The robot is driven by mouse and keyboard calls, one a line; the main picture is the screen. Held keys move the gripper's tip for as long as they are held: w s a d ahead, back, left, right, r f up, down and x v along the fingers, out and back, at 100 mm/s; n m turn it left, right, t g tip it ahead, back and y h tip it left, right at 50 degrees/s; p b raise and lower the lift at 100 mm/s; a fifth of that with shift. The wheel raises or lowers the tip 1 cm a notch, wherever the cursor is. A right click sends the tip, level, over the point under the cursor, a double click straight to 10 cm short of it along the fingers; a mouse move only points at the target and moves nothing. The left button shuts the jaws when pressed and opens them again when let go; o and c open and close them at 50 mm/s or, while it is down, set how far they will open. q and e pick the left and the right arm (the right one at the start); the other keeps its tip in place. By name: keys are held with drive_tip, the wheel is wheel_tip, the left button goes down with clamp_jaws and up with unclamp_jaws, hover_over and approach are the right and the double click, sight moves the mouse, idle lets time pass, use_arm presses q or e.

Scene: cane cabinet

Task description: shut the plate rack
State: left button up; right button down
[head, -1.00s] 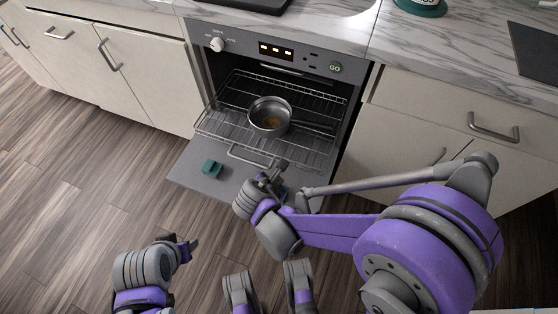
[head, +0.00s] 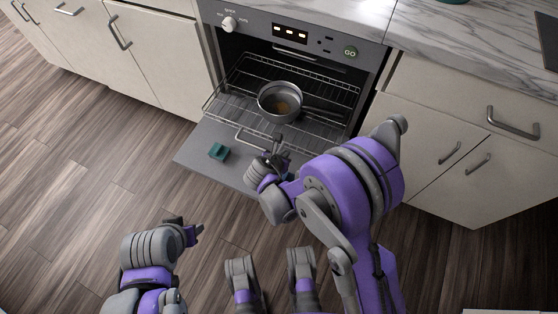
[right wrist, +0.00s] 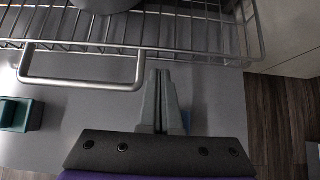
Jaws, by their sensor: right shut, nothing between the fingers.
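The wire plate rack (head: 232,101) is slid out of the oven over its lowered door. A metal pot (head: 280,100) stands on it. The rack's front has a loop handle (head: 250,142), also clear in the right wrist view (right wrist: 82,84). My right gripper (head: 278,148) is shut and empty. In the right wrist view its fingertips (right wrist: 158,74) are just right of the handle, by the rack's front rail (right wrist: 190,58); I cannot tell if they touch. My left gripper (head: 194,233) is low at the left, away from the rack; its jaw opening is unclear.
The grey oven door (head: 203,135) lies open below the rack, with a small teal block (head: 219,151) on it. Cream cabinets flank the oven, with a drawer handle (head: 512,123) at the right. The wooden floor (head: 90,190) at the left is clear.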

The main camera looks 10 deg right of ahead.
drive_tip(key=shift+w+d+r, duration=0.1)
drive_tip(key=shift+w+d, duration=0.5)
drive_tip(key=shift+w, duration=0.25)
